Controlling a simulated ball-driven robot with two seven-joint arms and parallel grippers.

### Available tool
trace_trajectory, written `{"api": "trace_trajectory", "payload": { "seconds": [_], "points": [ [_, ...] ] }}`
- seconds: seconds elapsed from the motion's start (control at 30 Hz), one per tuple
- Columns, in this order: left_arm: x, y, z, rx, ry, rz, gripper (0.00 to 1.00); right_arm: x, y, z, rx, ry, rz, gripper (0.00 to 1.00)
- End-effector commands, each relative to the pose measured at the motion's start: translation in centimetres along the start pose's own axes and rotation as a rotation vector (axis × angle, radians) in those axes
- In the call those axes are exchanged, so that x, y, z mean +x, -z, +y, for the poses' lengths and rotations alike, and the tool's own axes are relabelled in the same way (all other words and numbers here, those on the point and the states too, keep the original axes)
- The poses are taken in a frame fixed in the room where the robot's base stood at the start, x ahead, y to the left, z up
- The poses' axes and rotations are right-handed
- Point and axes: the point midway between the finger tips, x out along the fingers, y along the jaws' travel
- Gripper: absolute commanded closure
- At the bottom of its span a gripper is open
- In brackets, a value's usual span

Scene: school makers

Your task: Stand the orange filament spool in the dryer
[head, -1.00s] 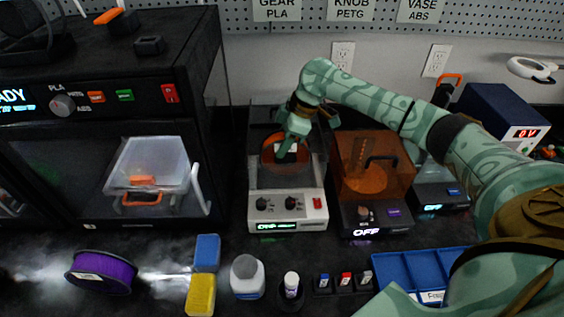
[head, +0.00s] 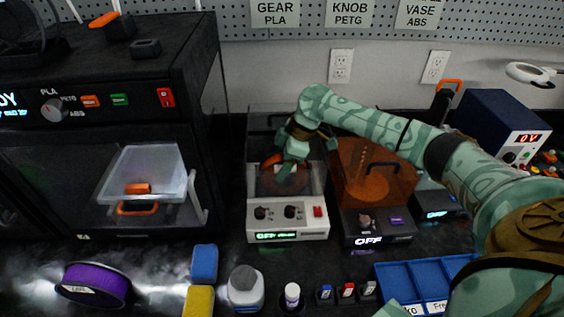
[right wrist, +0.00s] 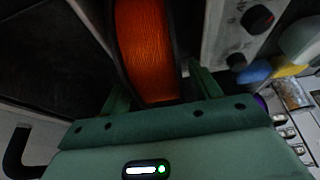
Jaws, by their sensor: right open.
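The orange spool (head: 288,182) stands inside the light grey dryer (head: 262,228), behind its front panel with knobs and a red switch. My right gripper (head: 296,152) is over the dryer and partly hides the spool. In the right wrist view the spool's orange winding (right wrist: 148,50) and dark flange lie between the two green fingers of the gripper (right wrist: 162,90). The fingers are apart, with a gap at least on the right side. Whether the spool touches the dryer's floor is hidden. My left gripper is not in view.
A second dryer with an amber lid (head: 385,155) stands close on the right. A large black printer (head: 100,190) stands on the left. A purple spool (head: 93,284), sponges (head: 205,263), bottles (head: 245,288) and a blue tray (head: 425,275) line the front of the bench.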

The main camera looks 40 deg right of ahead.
Motion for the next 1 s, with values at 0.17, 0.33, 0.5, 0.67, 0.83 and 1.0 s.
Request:
{"api": "trace_trajectory", "payload": {
  "seconds": [0.17,0.33,0.5,0.67,0.83,1.0],
  "points": [
    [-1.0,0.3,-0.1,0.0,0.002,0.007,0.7,-2.4,0.2,0.1,-0.001,-0.004,0.001,0.37],
    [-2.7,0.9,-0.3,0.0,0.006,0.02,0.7,-6.6,0.2,0.1,-0.001,-0.006,0.001,0.37],
    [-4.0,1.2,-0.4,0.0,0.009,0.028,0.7,-10.1,0.2,0.0,-0.001,-0.004,0.002,0.37],
    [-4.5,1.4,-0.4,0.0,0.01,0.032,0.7,-11.9,0.1,0.0,0.0,-0.001,0.001,0.37],
    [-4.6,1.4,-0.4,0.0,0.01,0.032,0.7,-12.2,0.1,0.0,0.0,0.0,0.0,0.37],
    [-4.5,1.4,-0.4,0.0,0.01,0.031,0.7,-12.1,0.1,0.0,0.0,0.0,0.0,0.37]
  ]
}}
